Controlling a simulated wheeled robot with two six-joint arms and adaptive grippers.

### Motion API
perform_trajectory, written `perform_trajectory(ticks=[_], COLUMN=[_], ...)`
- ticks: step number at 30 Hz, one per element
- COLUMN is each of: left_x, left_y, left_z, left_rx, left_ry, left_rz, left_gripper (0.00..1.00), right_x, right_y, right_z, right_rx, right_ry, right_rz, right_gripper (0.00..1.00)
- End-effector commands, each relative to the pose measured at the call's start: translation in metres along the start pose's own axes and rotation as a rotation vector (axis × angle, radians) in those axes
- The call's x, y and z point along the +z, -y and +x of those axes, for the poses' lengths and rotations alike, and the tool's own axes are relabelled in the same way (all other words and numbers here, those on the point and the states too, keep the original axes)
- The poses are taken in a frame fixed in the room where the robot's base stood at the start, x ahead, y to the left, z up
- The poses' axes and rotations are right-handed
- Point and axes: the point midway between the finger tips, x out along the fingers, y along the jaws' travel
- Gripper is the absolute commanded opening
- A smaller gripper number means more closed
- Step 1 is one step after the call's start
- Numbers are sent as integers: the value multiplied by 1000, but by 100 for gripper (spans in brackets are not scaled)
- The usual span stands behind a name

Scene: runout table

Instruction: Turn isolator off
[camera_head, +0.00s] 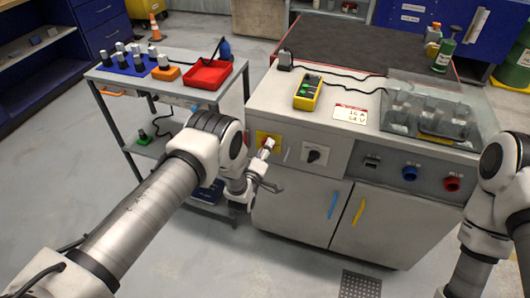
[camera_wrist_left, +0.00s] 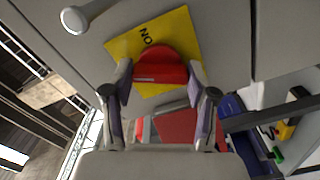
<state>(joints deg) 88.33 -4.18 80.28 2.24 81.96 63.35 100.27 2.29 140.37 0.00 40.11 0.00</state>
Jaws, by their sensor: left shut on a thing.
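The isolator is a red rotary handle (camera_wrist_left: 162,66) on a yellow plate (camera_wrist_left: 196,58) on the front of the white cabinet. The word ON is printed on the plate beside the handle in the left wrist view. The plate also shows in the head view (camera_head: 262,136). My left gripper (camera_wrist_left: 160,78) is shut on the red handle, one finger on each side. In the head view my left gripper (camera_head: 266,152) is at the plate and hides part of the handle. My right gripper is out of view.
A black rotary switch (camera_head: 315,155) sits right of the plate on the cabinet (camera_head: 292,192). Blue (camera_head: 410,173) and red (camera_head: 452,183) connectors are further right. A trolley (camera_head: 113,110) with a red tray (camera_head: 208,76) stands left. The floor in front is mostly clear.

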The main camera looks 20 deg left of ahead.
Motion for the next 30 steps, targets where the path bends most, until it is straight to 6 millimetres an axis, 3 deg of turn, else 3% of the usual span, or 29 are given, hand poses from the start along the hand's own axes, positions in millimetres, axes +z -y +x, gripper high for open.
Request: perform_trajectory(ticks=[15,30], left_x=[0,0], left_y=[0,-1], left_z=[0,0], left_rx=[1,1], left_ry=[1,0], left_rz=[-379,-459], left_gripper=[23,23], right_x=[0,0], right_y=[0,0], right_z=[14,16], right_rx=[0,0], right_ry=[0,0], right_rz=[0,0], right_gripper=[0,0])
